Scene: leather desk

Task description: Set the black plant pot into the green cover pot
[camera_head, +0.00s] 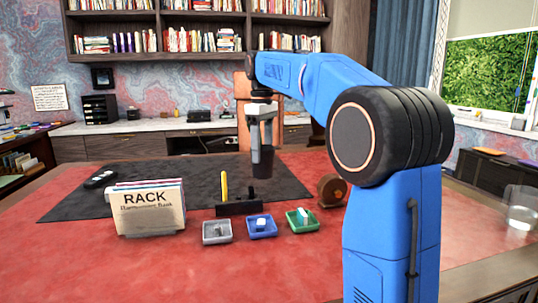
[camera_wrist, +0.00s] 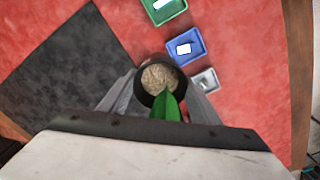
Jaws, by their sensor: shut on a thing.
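My gripper (camera_head: 262,148) is shut on the black plant pot (camera_head: 264,168) and holds it upright above the far part of the desk. In the wrist view the pot's dark round rim (camera_wrist: 144,94) sits between my two fingers, with pale brown soil inside. A green leaf rises from it toward the camera. I see no green cover pot that I can make out in either view. The only green container is a small square tray (camera_head: 303,229) holding small items, on the desk nearer the camera than the pot; it also shows in the wrist view (camera_wrist: 165,18).
A blue tray (camera_head: 262,235) and a grey tray (camera_head: 217,238) stand beside the green one. Behind them are a black holder (camera_head: 238,208) with a yellow stick and a brown rounded object (camera_head: 332,190). A RACK file box (camera_head: 147,212) stands left. The front red desk is clear.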

